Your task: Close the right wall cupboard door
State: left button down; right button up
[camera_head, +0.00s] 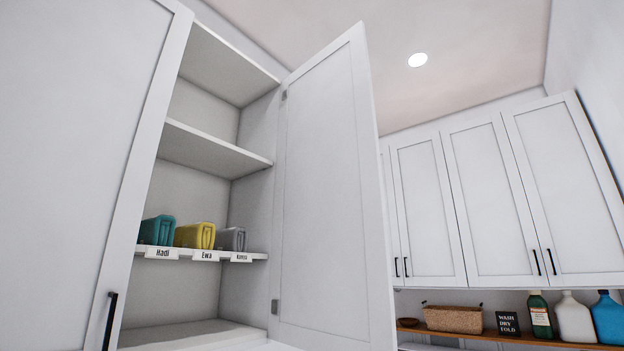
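The right wall cupboard door (330,190) is a white panel door standing wide open. It is hinged at the right side of the cupboard and swings out toward me, with two hinges showing on its left edge. The open cupboard (185,190) shows white shelves. A teal towel (158,230), a yellow towel (195,236) and a grey towel (231,239) sit folded on one shelf above name labels. The door's handle is not visible. Neither of my grippers is in view.
A left cupboard door (75,150) with a black handle (109,322) is at the left. Further white cupboards (490,195) hang at the right. Below them a wooden shelf (470,335) holds a woven basket (453,318), a sign (508,323) and several bottles.

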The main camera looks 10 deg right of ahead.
aim_at(332, 287)
jog(key=i+l+u, duration=0.35)
jog(key=l+u, duration=0.15)
jog(key=l, duration=0.4)
jog(key=i+l+u, duration=0.2)
jog(key=l+u, duration=0.3)
jog(key=l, duration=0.5)
jog(key=l+u, duration=0.5)
jog(key=l, duration=0.55)
jog(key=k+l+u, duration=0.2)
jog(key=l+u, duration=0.25)
jog(key=l, duration=0.6)
